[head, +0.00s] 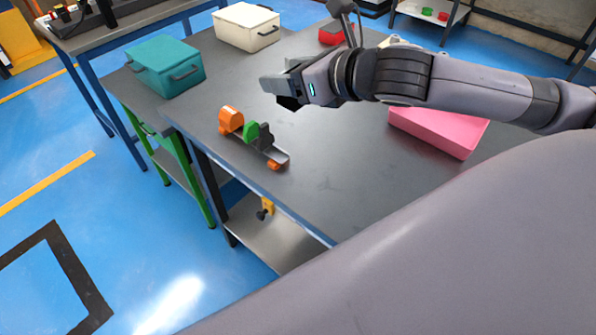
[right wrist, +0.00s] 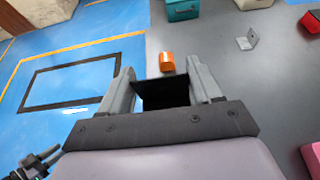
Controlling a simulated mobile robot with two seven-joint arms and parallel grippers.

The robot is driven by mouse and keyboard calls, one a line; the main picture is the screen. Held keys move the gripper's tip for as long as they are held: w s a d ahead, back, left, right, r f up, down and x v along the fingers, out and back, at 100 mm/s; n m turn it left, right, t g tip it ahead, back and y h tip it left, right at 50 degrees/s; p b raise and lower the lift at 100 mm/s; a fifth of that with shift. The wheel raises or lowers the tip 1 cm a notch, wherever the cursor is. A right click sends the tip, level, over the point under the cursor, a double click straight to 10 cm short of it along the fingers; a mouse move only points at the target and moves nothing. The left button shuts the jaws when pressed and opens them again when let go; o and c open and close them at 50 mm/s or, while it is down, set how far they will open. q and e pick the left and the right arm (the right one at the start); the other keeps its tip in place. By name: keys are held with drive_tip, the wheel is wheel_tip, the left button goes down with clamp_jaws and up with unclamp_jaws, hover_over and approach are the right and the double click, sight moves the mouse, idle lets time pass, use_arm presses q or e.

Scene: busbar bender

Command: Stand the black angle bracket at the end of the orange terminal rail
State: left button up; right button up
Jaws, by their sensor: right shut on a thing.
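The terminal rail (head: 279,153) lies near the table's left edge in the head view. It carries an orange block (head: 230,119), a green block (head: 250,131), a dark block (head: 265,138) and a small orange piece at its near end. My right gripper (head: 274,88) is above the table, up and to the right of the rail, apart from it. It is shut on the black angle bracket, a dark plate between the fingers in the right wrist view (right wrist: 165,93). An orange block (right wrist: 167,62) shows just beyond the bracket, which hides what lies behind it. My left gripper is not in view.
A teal box (head: 165,68) and a cream box (head: 246,27) stand along the back left. A pink tray (head: 440,131) is at the right, under my right arm. A small grey angled piece (right wrist: 246,40) lies on the table.

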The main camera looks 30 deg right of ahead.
wheel_tip(320, 180, down, 20)
drive_tip(key=b, duration=0.4)
drive_tip(key=shift+r, duration=0.2)
drive_tip(key=shift+f, duration=0.1)
drive_tip(key=o, duration=1.1)
drive_tip(key=b+v, duration=0.1)
drive_tip(key=v, duration=0.9)
drive_tip(key=shift+s+d, duration=0.2)
drive_tip(key=shift+s+d+r+b, duration=0.1)
drive_tip(key=shift+s+r+b, duration=0.35)
drive_tip(key=shift+s, duration=0.2)
